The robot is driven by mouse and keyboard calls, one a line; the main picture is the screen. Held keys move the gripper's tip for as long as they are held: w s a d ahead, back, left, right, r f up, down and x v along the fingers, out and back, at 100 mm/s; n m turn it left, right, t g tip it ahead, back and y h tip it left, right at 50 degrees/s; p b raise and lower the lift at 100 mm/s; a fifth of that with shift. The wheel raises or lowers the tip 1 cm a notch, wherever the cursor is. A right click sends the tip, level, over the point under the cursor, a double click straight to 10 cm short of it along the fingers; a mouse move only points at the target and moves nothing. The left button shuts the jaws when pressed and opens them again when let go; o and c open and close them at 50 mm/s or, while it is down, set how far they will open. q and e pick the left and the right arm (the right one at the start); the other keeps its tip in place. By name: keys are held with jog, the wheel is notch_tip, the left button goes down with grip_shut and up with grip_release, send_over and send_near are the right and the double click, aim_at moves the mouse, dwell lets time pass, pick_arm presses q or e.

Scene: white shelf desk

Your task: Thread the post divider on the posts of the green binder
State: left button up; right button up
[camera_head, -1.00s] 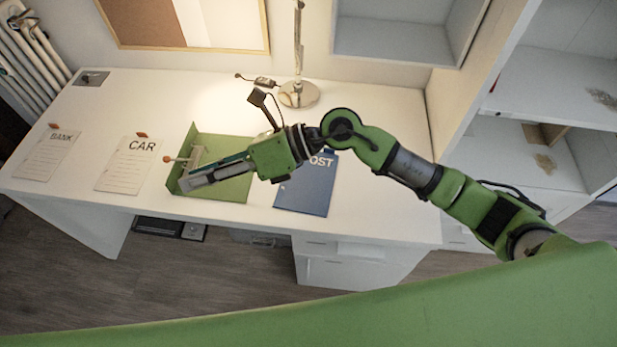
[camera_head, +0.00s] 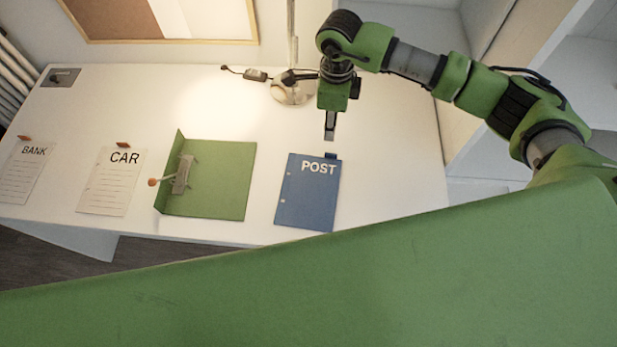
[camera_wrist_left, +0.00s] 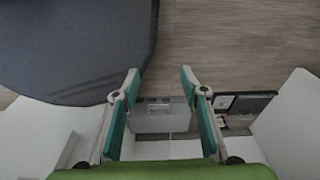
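The blue post divider (camera_head: 308,196), marked POST, lies flat on the desk, with a small dark tab at its top edge. The open green binder (camera_head: 218,192) lies to its left. The binder's grey post mechanism (camera_head: 183,175) has a lever with an orange knob, and no sheet shows on it. My right gripper (camera_head: 330,136) points down just behind the divider's tab. Whether its fingers touch the tab, or stand apart, I cannot tell. My left gripper (camera_wrist_left: 160,78) is open and empty in the left wrist view, over the floor and furniture; it is not in the head view.
The CAR divider (camera_head: 108,184) and BANK divider (camera_head: 25,174) lie left of the binder. A lamp base (camera_head: 292,92) with its cable stands behind. The white desk (camera_head: 400,180) is clear to the right of the blue divider.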

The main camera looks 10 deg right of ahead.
send_over(327, 153)
jog(key=f, duration=0.3)
jog(key=f+p, duration=0.1)
jog(key=shift+s+f, duration=0.3)
jog(key=shift+f, duration=0.1)
notch_tip(327, 153, down, 3)
jog(key=shift+w+r+p, duration=0.1)
jog(key=shift+w+p, duration=0.05)
jog(key=shift+p, duration=0.35)
notch_tip(327, 153, down, 3)
jog(key=shift+w+f+p, duration=0.15)
jog(key=shift+f+p, duration=0.05)
jog(key=shift+p, duration=0.25)
jog(key=shift+f, duration=0.35)
pick_arm(q)
jog(key=shift+g, duration=0.3)
jog(key=s+r, duration=0.1)
jog(key=s, duration=0.1)
jog(key=s+r, duration=0.1)
jog(key=r, duration=0.1)
jog(key=shift+s+a, duration=0.1)
jog(key=shift+s, duration=0.3)
pick_arm(e)
grip_shut()
